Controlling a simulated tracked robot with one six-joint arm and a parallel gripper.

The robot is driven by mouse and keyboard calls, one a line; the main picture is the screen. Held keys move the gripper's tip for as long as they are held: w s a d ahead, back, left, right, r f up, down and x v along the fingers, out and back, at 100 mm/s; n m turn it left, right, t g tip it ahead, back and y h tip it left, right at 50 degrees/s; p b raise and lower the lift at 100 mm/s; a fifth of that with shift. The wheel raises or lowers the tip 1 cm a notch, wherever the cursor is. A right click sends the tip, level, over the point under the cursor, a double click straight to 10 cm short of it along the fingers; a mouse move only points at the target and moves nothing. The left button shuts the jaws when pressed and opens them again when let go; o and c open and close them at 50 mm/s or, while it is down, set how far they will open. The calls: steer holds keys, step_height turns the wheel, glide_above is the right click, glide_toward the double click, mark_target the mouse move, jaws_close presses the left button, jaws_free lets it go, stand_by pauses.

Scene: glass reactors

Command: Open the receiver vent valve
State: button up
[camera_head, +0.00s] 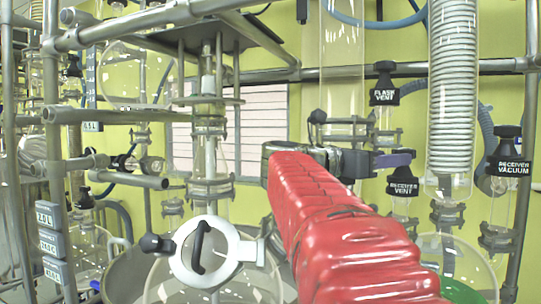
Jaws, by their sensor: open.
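The receiver vent valve (402,184) has a black knob labelled "RECEIVER VENT" on a glass fitting, right of the image centre. My gripper (402,157) is at the end of the red-sleeved arm, with a purple finger reaching right just above this knob in the picture. The jaws are open and I see nothing held. The second finger is not clearly visible, and I cannot tell whether the gripper touches the knob.
The flask vent valve (384,88) hangs above, and the receiver vacuum valve (507,160) is at the right. A coiled glass condenser (453,90) stands close to the right of the gripper. Metal frame pipes (420,72) cross behind. A round glass vessel lid (205,250) is at lower left.

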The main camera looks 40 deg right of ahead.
mark_target(413, 152)
steer(key=shift+x, duration=2.95)
steer(key=shift+c, duration=0.4)
steer(key=c, duration=0.7)
steer(key=shift+s+n+t, duration=0.15)
steer(key=shift+n+t, duration=0.45)
steer(key=shift+t, duration=0.3)
steer(key=shift+n+t+h, duration=0.3)
steer(key=shift+n+t, duration=0.4)
steer(key=shift+t, duration=0.4)
steer(key=shift+n+t, duration=0.8)
steer(key=shift+t, duration=0.5)
steer(key=shift+n+t+y, duration=0.4)
steer(key=shift+n+t, duration=0.6)
steer(key=shift+t, duration=0.5)
